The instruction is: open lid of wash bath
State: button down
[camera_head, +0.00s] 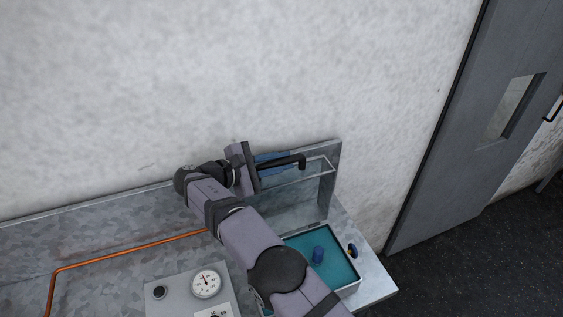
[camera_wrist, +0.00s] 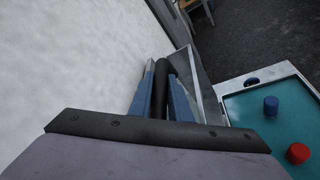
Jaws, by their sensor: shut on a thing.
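The wash bath (camera_head: 347,288) is an open tray of teal liquid at the bench's right end; it also shows at the right of the wrist view (camera_wrist: 225,110). Its lid (camera_head: 318,165) appears raised, a thin-edged panel standing up behind the bath near the back panel. My gripper (camera_head: 278,160) is at the back of the bench, its blue fingers shut on the black bar handle (camera_head: 297,160). In the wrist view the handle (camera_wrist: 162,85) lies between the fingers. My arm hides the bath's left part.
A blue drum (camera_head: 318,255) sits in the bath; the wrist view also shows a red drum (camera_wrist: 298,153). A control box with a dial (camera_head: 206,284) and an orange pipe (camera_head: 130,253) are left of my arm. The wall (camera_head: 200,90) is close behind my gripper.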

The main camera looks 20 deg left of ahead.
jog(key=c, duration=1.6)
grip_release()
jog(key=shift+c, duration=0.2)
jog(key=shift+s+a, duration=0.1)
jog(key=shift+s+a+b, duration=0.15)
jog(key=shift+s+b, duration=0.1)
jog(key=shift+b, duration=0.1)
jog(key=v, duration=0.5)
jog(key=shift+r+b, duration=0.2)
jog(key=shift+b, duration=0.15)
jog(key=shift+s+a+r+p, duration=0.15)
jog(key=shift+s+a+p, duration=0.15)
jog(key=shift+s+p, duration=0.25)
jog(key=shift+s, duration=0.1)
